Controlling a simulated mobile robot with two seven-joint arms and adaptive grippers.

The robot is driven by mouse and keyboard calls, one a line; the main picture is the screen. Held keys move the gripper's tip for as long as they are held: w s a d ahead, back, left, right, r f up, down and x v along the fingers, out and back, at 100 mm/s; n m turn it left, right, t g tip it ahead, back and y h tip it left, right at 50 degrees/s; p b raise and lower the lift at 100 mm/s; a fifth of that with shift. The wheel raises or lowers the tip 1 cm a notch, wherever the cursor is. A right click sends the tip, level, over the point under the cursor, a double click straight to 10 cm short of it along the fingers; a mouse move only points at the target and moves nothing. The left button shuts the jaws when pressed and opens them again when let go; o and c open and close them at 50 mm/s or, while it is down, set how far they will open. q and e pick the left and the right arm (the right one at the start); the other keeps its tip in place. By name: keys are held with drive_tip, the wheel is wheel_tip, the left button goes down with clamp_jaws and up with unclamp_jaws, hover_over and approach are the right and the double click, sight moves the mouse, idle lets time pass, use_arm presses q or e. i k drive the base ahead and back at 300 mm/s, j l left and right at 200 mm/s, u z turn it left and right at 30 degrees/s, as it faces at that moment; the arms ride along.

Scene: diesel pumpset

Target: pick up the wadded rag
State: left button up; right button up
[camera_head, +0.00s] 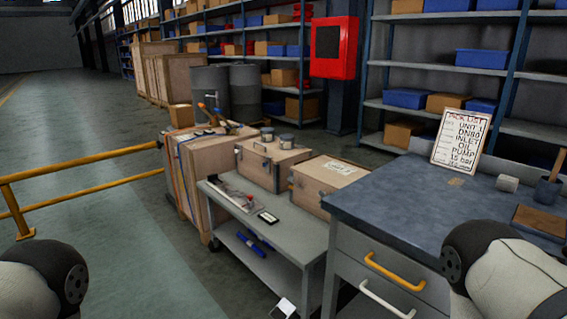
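I cannot make out a wadded rag in the head view. A small white object (283,308) at the bottom edge is cut off, and I cannot tell what it is. Only rounded links of my two arms show, in the bottom left and bottom right corners. Neither gripper is in the picture.
A grey cart (290,236) carries wooden cases (272,165). To its right stands a workbench (405,190) with a pick list board (461,140), a white roll (508,183) and drawers. A yellow railing (85,168) crosses the left. Open floor (75,120) lies beyond it.

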sight(508, 183)
drive_tip(key=z, duration=1.45)
